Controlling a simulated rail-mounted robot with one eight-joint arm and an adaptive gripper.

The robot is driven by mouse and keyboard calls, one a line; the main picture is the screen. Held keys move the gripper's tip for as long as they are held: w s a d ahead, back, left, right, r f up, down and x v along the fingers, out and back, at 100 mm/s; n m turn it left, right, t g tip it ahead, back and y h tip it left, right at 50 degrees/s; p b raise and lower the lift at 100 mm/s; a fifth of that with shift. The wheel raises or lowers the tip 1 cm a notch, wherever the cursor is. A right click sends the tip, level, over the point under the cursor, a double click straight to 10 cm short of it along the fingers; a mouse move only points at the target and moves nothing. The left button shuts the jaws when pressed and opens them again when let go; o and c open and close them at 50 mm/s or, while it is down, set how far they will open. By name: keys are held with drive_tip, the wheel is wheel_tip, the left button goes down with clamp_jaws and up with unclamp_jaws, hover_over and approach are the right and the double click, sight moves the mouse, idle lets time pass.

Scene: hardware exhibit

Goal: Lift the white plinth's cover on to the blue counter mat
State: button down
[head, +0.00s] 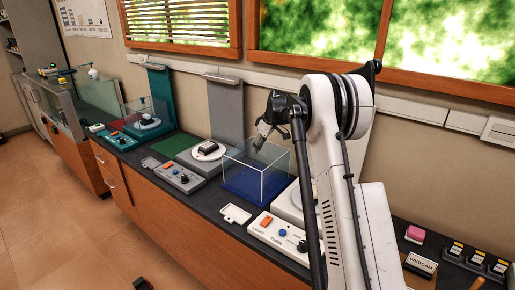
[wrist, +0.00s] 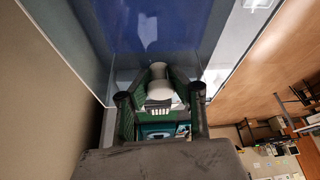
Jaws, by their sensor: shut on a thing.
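The clear box-shaped cover (head: 268,176) is at the blue counter mat (head: 246,187), and its lower edges look level with the mat. I cannot tell whether it touches. My gripper (head: 262,139) is above the cover, shut on its pale knob (wrist: 158,90). In the wrist view the blue mat (wrist: 190,25) shows through the clear cover (wrist: 232,45). The white plinth (head: 287,203) is just right of the cover, uncovered where visible and largely hidden by my arm. Anything on it is hidden.
A white control panel (head: 281,238) with buttons stands before the white plinth. The grey plinth (head: 196,160) with a bare exhibit is left of the cover. Further left are a green mat (head: 174,144) and a teal plinth (head: 147,128) under a clear cover. A webcam sign (head: 421,265) is at right.

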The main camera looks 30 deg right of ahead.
drive_tip(key=shift+f+b, duration=0.35)
drive_tip(key=shift+f, duration=0.2)
idle(0.4)
drive_tip(key=c, duration=1)
unclamp_jaws()
drive_tip(key=shift+c, duration=0.2)
drive_tip(key=shift+r, duration=0.1)
drive_tip(key=shift+r+p, duration=1.4)
drive_tip(key=shift+r, duration=2.05)
